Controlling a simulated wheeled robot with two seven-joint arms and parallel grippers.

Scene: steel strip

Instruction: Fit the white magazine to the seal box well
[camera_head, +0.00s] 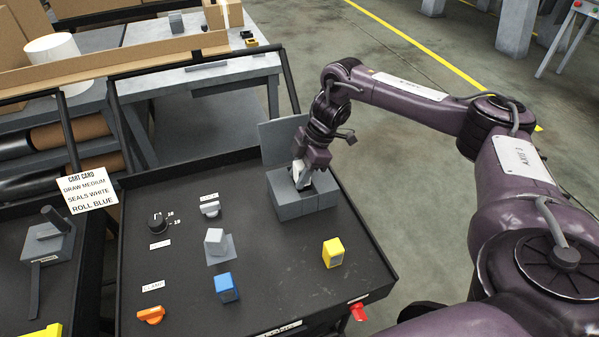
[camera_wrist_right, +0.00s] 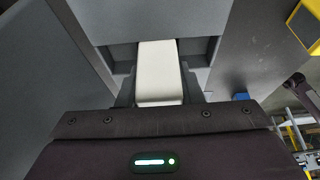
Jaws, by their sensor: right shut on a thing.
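The seal box (camera_head: 306,208) is a grey box at the far right of the black cart top, with its grey lid (camera_head: 283,139) standing open behind it. My right gripper (camera_head: 308,172) is over its open top, shut on the white magazine (camera_head: 300,176). In the right wrist view the white magazine (camera_wrist_right: 160,72) lies between the two dark fingers, and its far end meets a dark opening in the grey box (camera_wrist_right: 205,15). How deep it sits in the well is hidden. My left gripper is not in view.
On the cart top (camera_head: 285,285) stand a yellow block (camera_head: 333,252), a blue block (camera_head: 226,288) and a pale block (camera_head: 215,241) on a grey plate. A black knob (camera_head: 157,222) and an orange handle (camera_head: 151,315) are at left.

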